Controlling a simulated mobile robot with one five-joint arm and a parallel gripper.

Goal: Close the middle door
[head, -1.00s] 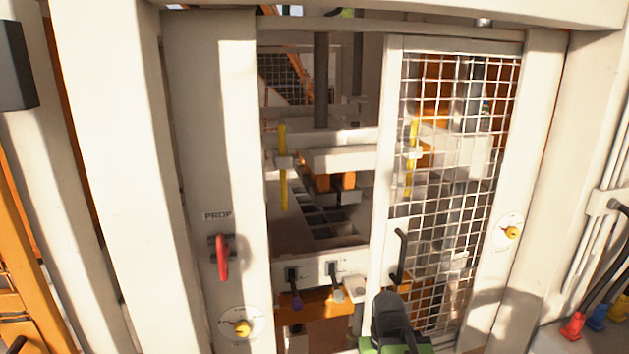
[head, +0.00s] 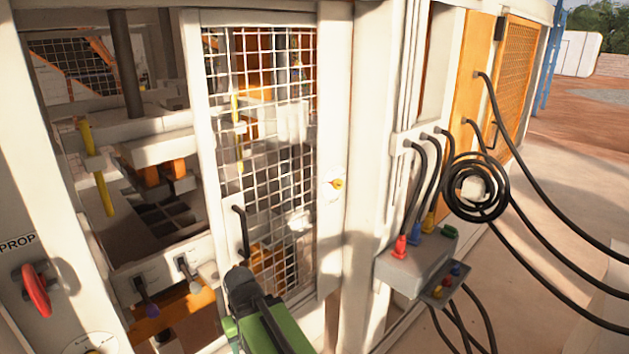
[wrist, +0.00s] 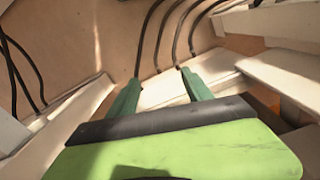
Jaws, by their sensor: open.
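The white-framed mesh door (head: 268,150) covers the right part of the press opening in the head view. A black upright handle (head: 241,230) is on its left side. The opening to the left of the door is uncovered and shows the press inside. My gripper is in the lower middle of the head view, below and in front of the handle, with its fingertips hidden there. In the wrist view, the two green fingers of my gripper (wrist: 160,78) are apart with nothing between them. The handle cannot be made out in the wrist view.
A red PROP lever (head: 36,290) is on the left post. A grey box (head: 418,262) with coloured plugs and black hoses juts out to the right. A coiled hose (head: 476,187) hangs further right. Open floor lies at the far right.

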